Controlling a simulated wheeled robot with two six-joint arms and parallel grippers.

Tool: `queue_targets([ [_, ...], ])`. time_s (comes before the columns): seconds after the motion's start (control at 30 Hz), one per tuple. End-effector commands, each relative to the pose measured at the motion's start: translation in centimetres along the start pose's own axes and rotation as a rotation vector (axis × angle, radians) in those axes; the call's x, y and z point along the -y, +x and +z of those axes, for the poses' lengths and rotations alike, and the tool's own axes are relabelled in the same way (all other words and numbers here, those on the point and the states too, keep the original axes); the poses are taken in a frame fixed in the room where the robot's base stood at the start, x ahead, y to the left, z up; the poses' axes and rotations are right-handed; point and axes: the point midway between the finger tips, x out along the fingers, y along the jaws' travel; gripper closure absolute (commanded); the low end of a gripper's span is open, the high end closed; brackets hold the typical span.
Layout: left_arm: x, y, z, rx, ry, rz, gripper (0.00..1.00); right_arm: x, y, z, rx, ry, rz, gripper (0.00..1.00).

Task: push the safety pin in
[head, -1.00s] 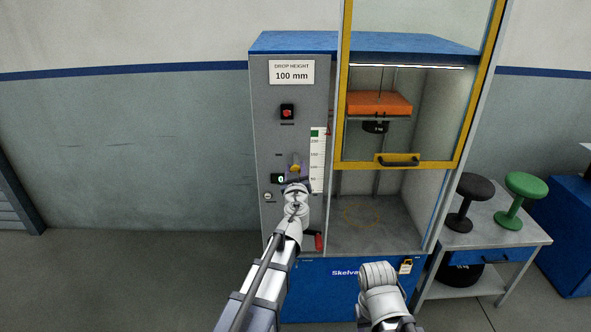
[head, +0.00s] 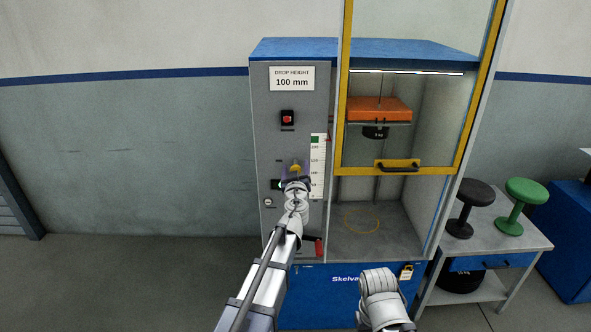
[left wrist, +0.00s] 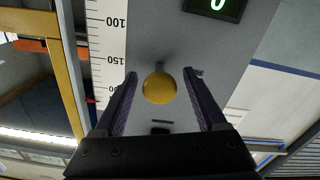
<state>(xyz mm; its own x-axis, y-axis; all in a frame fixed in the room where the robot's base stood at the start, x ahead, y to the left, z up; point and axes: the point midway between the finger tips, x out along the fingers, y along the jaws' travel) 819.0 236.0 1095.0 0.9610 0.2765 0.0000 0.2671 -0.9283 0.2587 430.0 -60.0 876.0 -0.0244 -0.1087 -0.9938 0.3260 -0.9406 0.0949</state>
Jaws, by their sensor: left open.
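The round yellow knob, which I take to be the safety pin (left wrist: 160,88), stands out from the grey control panel on a short stem. It also shows in the head view (head: 295,168), just above my left gripper (head: 296,179). In the left wrist view my left gripper (left wrist: 160,76) is open, with one dark finger on each side of the knob and a visible gap on both sides. How deep the pin sits in the panel I cannot tell. A white part of my right arm shows at the bottom of the head view; its jaws do not show.
A yellow-framed guard (head: 397,167) is raised over the bay, with an orange block (head: 379,108) inside.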

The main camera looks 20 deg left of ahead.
Motion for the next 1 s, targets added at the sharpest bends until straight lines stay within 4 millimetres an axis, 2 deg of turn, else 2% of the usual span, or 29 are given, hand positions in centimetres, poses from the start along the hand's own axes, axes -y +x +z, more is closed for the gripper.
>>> queue_targets([
  [0.27, 0.0, -1.0, 0.0, 0.0, 0.0, 0.0, 0.27, 0.0, 0.0, 0.0, 0.0, 0.0, 0.0, 0.5],
  [0.7, 0.1, -7.4, 0.0, 0.0, 0.0, 0.001, 0.27, 0.0, 0.0, 0.0, 0.0, 0.0, 0.0, 0.5],
  [1.0, 0.0, -7.8, 0.0, 0.0, 0.0, 0.0, 0.27, 0.0, 0.0, 0.0, 0.0, 0.0, 0.0, 0.5],
])
